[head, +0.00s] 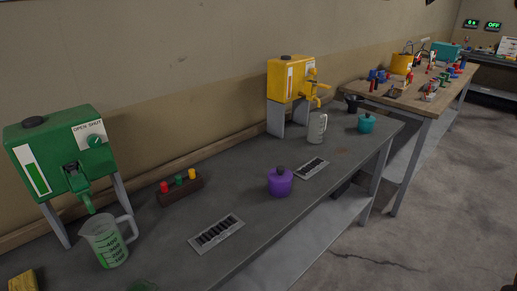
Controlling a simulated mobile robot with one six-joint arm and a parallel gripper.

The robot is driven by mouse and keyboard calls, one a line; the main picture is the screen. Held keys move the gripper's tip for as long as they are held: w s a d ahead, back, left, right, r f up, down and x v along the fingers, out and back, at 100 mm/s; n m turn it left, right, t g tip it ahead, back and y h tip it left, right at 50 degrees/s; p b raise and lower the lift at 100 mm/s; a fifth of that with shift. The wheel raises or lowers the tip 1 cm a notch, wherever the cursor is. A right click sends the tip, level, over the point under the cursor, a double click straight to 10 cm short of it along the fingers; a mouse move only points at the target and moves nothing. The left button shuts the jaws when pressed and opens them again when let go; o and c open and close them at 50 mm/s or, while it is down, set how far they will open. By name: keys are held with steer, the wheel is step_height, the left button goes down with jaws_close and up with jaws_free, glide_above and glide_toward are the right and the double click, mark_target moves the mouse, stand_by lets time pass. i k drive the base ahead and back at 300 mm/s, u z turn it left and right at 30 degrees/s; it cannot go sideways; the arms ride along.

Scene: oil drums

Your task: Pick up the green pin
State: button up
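The green pin (179,180) stands upright in a dark brown wooden block (182,194) on the grey bench, near the wall. It is in the middle of the row, with a red pin (164,187) to its left and a yellow pin (192,174) to its right. Only its upper part shows above the block. My gripper is not in view.
A green dispenser (65,150) and a measuring jug (107,243) stand left of the block. A grated plate (216,233) and a purple jar (280,183) lie to its right. A yellow dispenser (288,80) stands farther back. Bare benchtop (240,175) lies between.

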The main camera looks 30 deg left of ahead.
mark_target(179, 180)
steer(key=u, duration=0.7)
steer(key=i, duration=1)
steer(key=u, duration=0.8)
steer(key=k, duration=0.8)
steer(key=u, duration=0.15)
steer(key=i, duration=0.9)
steer(key=z, duration=0.05)
